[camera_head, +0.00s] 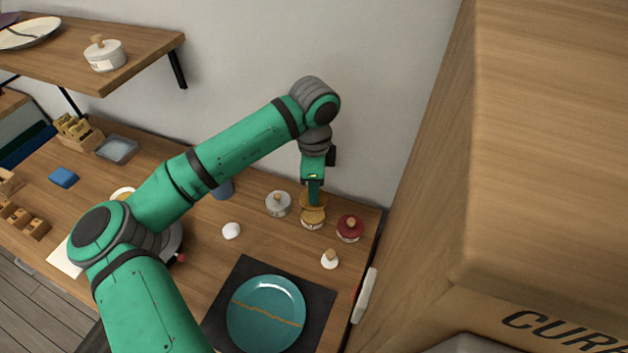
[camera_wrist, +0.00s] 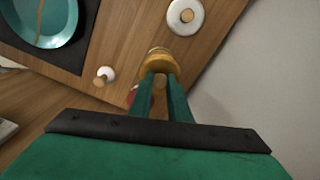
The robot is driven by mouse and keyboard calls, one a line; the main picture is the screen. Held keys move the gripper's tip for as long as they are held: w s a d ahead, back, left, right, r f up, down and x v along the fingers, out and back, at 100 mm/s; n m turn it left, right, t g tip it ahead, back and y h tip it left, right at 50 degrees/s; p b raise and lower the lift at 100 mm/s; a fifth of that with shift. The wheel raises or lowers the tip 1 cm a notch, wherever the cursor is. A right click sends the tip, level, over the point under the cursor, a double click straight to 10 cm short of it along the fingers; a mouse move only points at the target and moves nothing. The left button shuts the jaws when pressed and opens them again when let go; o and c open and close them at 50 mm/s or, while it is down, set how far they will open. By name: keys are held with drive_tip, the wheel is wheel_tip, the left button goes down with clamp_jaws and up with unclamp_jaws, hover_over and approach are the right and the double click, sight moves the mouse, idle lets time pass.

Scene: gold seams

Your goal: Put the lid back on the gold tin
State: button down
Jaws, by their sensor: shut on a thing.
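The gold tin (camera_head: 312,222) stands on the wooden counter near the wall, with a pale label on its front. Its gold lid (camera_head: 303,199) is at my gripper's tips, over or slightly behind the tin. My gripper (camera_head: 314,200) points down and is shut on the lid's wooden knob. In the wrist view, the knob (camera_wrist: 160,82) sits between the fingers, with the gold lid (camera_wrist: 160,65) beyond it. A gold edge of the tin (camera_wrist: 157,50) shows past the lid. I cannot tell whether lid and tin touch.
A grey-white lidded tin (camera_head: 278,205) stands left of the gold tin, a red one (camera_head: 350,229) close on its right. A small white knobbed piece (camera_head: 330,261) is in front. A teal plate with a gold seam (camera_head: 266,326) lies on a dark mat (camera_head: 240,275).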

drive_tip(key=shift+f, duration=3.05)
drive_tip(key=shift+a, duration=0.15)
drive_tip(key=shift+d, duration=0.2)
drive_tip(key=shift+a+f, duration=0.1)
drive_tip(key=shift+f, duration=0.1)
drive_tip(key=c, duration=1.1)
unclamp_jaws()
drive_tip(key=shift+r, duration=0.1)
